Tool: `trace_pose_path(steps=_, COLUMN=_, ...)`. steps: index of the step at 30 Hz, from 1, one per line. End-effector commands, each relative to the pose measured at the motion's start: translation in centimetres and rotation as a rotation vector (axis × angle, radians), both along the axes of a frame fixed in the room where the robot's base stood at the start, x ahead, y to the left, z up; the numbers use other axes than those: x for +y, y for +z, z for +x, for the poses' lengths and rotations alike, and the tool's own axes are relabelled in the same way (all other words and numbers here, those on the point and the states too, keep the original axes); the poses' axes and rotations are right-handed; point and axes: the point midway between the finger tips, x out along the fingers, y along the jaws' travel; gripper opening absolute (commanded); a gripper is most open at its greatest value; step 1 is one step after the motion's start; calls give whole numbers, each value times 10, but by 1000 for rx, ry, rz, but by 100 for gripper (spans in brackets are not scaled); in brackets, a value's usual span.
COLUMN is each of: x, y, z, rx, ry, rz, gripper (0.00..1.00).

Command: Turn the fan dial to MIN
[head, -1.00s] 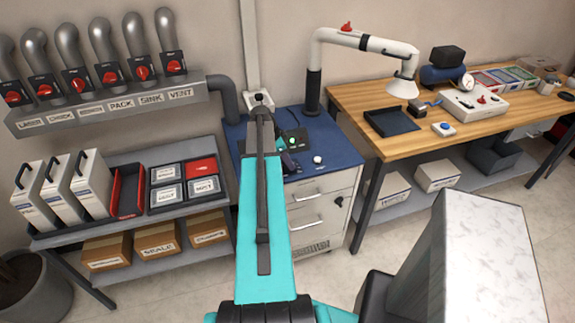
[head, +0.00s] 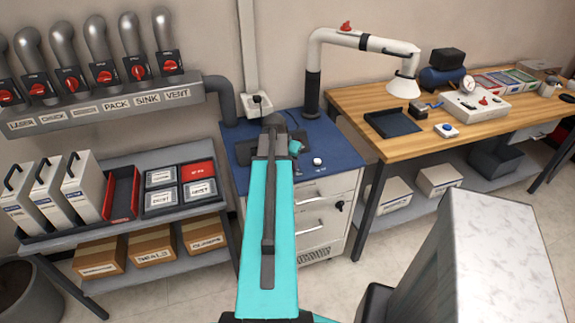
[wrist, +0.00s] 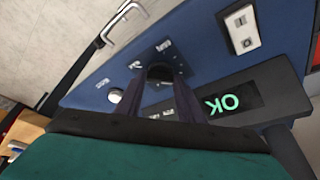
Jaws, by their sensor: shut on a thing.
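The fan dial (wrist: 160,73) is a dark round knob on a dark plate with small white labels, set in a blue top. My gripper (wrist: 159,88) reaches down to it in the wrist view, with one finger on each side, shut on the knob. The labels are too small to read, so I cannot tell the dial's setting. In the head view my teal arm hides the dial. A dark display (wrist: 232,104) beside it shows a green "OK", upside down in the wrist view.
A white button (head: 317,162) sits on the blue top (head: 345,160), right of my arm; it also shows in the wrist view (wrist: 115,95). A white switch (wrist: 241,28) lies near the display. A white extraction arm (head: 340,38) rises behind. A wooden bench (head: 345,97) stands right, a grey shelf (head: 125,160) left.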

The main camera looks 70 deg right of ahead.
Motion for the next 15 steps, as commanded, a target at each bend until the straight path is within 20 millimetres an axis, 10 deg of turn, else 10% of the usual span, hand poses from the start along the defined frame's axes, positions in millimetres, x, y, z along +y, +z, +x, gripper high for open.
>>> trace_pose_path(steps=15, x=1, y=-2, z=-6, rx=2, ry=367, rz=6, gripper=12)
